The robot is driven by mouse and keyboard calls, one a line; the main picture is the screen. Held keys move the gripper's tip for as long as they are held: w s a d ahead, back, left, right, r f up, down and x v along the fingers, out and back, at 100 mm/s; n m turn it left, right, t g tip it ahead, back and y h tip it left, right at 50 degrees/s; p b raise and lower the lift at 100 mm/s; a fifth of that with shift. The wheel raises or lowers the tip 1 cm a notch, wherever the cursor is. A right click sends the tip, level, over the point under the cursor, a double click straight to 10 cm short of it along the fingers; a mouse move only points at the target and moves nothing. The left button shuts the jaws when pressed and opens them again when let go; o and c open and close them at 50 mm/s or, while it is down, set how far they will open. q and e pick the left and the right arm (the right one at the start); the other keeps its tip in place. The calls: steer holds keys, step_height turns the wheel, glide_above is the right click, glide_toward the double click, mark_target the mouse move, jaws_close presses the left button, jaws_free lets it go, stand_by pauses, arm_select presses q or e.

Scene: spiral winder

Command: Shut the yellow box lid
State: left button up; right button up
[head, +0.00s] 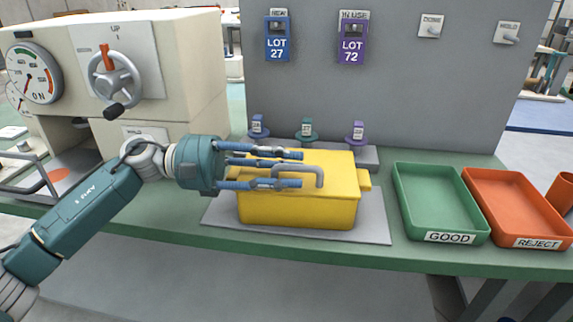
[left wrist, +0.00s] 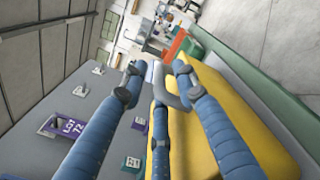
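The yellow box (head: 300,212) stands on a grey plate (head: 376,222) on the green bench. Its yellow lid (head: 340,172) appears to lie flat across the top, with a grey bar handle (head: 318,172) on it. My left gripper (head: 300,168) comes in from the left, level above the lid. Its blue fingers are spread and straight, reaching over the lid beside the handle. In the left wrist view the fingers (left wrist: 158,82) stand apart, with the handle (left wrist: 172,90) between them and the yellow lid (left wrist: 238,105) to the right. I cannot tell whether they touch it. My right gripper is not in view.
A green GOOD tray (head: 398,205) and an orange REJECT tray (head: 478,212) stand right of the box. Small labelled knobs (head: 306,132) line the back, before a grey panel (head: 400,90). A cream machine with a handwheel (head: 115,78) stands at the left.

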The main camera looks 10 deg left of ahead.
arm_select(q)
steer(key=shift+c, duration=0.2)
steer(key=c, duration=0.4)
steer(key=shift+c, duration=0.2)
steer(key=shift+r, duration=0.15)
